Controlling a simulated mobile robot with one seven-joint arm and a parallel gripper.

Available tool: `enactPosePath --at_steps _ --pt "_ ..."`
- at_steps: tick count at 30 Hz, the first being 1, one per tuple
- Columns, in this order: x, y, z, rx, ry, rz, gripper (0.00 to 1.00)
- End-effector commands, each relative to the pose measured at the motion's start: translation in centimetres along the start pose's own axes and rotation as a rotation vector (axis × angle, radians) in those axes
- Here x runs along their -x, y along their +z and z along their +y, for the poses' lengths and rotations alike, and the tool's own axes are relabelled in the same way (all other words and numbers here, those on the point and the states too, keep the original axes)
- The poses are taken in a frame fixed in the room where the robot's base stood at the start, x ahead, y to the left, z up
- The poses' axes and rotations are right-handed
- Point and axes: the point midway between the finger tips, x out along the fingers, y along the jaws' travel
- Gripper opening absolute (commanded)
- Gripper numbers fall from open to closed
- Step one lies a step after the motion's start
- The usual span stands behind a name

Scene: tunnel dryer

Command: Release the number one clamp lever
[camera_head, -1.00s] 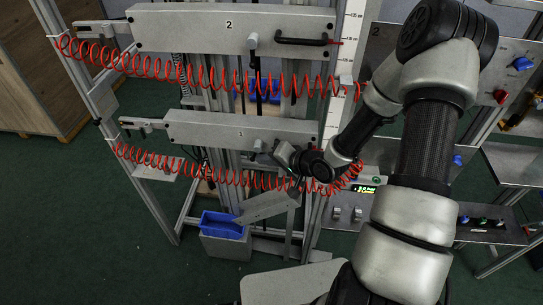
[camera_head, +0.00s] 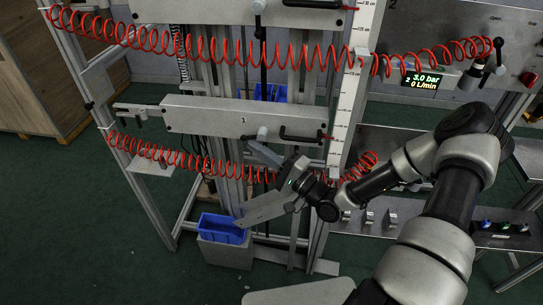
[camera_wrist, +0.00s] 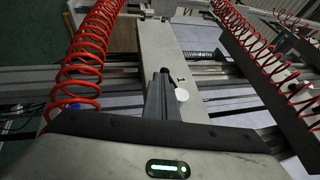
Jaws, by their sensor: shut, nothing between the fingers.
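The grey clamp bar marked 1 (camera_head: 210,117) spans the rack in the middle of the head view. It also fills the centre of the wrist view (camera_wrist: 158,45). Its small pale lever knob (camera_head: 262,132) sits on the lower edge of the bar, right of the number; a white round knob (camera_wrist: 181,95) shows in the wrist view. A black handle (camera_head: 303,135) lies right of it. My gripper (camera_head: 252,147) is shut and empty, just below and in front of the knob. Whether it touches the lever cannot be told.
Red coiled hoses (camera_head: 190,45) hang across the rack above and below the bar. A grey upright with a scale (camera_head: 352,90) stands to the right. A blue bin (camera_head: 222,228) sits low, beside a tilted grey plate (camera_head: 265,208). A pressure display (camera_head: 425,80) reads 3.0 bar.

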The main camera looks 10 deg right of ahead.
Motion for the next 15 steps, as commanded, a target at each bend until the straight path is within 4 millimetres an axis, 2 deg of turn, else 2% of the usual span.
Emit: enactPosePath --at_steps 1,5,15 --pt "-0.02 0.02 0.51 -0.016 -0.032 0.001 0.00" --pt "-0.32 0.17 0.26 -0.053 -0.103 0.003 0.00" --pt "-0.71 0.36 -0.13 -0.048 -0.094 0.002 0.00"
